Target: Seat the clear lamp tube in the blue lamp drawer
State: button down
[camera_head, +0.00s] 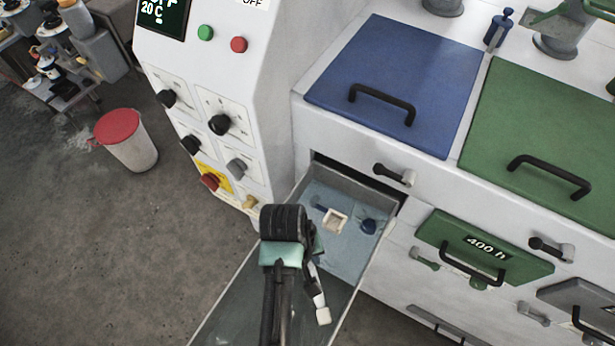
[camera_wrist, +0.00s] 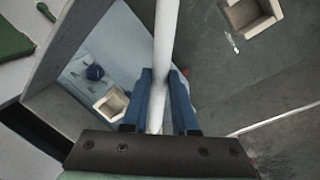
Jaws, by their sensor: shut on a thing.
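The lamp tube, a pale white rod, (camera_wrist: 166,35) runs up between the two blue fingers of my gripper (camera_wrist: 159,95), which is shut on it. In the head view its pale end (camera_head: 323,315) shows below my wrist, over the open lamp drawer (camera_head: 349,258). The drawer has a blue-grey floor. A cream square socket (camera_head: 335,221) and a blue knob-like part (camera_head: 368,226) sit at its inner end. The wrist view shows this socket (camera_wrist: 110,103) left of the fingers and a second cream socket (camera_wrist: 248,18) at upper right. The tube appears apart from both sockets. My arm hides part of the drawer.
The white cabinet has a blue lid (camera_head: 395,75) and a green lid (camera_head: 540,140) with black handles. A green "400 h" drawer front (camera_head: 484,249) is at right. A knobbed control panel (camera_head: 215,115) stands at left. A red-lidded bin (camera_head: 130,140) stands on open floor.

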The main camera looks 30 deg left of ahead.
jog(key=shift+s+d+f, duration=0.1)
jog(key=shift+s+f, duration=0.05)
jog(key=shift+f, duration=0.45)
jog(key=shift+f, duration=0.65)
jog(key=c, duration=0.7)
grip_release()
